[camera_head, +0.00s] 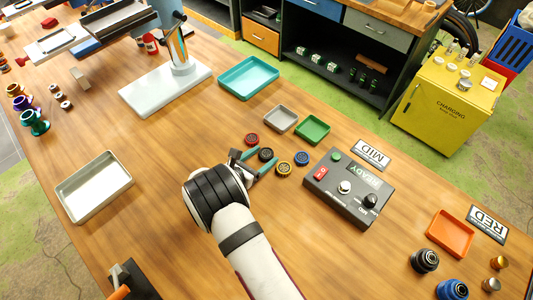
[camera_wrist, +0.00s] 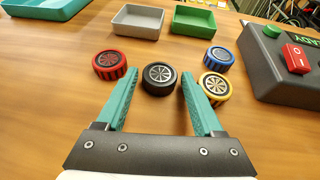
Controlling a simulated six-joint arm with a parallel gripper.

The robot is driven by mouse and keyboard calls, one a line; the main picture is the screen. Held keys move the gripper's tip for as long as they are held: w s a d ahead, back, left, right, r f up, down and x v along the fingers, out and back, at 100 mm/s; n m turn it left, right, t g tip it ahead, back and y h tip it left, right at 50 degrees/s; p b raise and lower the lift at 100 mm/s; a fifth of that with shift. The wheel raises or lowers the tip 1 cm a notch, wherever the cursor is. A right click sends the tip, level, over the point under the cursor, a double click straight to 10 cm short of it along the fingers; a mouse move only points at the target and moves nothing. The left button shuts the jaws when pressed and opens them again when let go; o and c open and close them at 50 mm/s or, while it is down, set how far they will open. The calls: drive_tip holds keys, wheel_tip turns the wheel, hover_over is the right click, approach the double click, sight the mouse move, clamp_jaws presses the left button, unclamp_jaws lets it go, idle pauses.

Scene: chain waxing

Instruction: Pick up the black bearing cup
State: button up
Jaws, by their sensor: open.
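The black bearing cup (camera_head: 266,155) is a small round black piece with a silver spoked face, lying on the wooden table. In the wrist view the black cup (camera_wrist: 159,78) sits between the teal fingertips, near their ends. My gripper (camera_head: 251,161) is open, with one finger on each side of the cup. It also shows in the wrist view (camera_wrist: 158,92). Whether the fingers touch the cup cannot be told; a gap shows on the right side. A red cup (camera_wrist: 110,65) lies just left, and yellow (camera_wrist: 216,87) and blue (camera_wrist: 219,58) cups lie to the right.
Behind the cups stand a grey tray (camera_wrist: 138,22) and a green tray (camera_wrist: 193,21). A dark control box (camera_head: 350,188) stands to the right. A silver tray (camera_head: 94,186) lies at the left. The table between that tray and my arm is clear.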

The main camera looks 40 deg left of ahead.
clamp_jaws()
idle(0.3)
drive_tip(key=shift+r, duration=0.1)
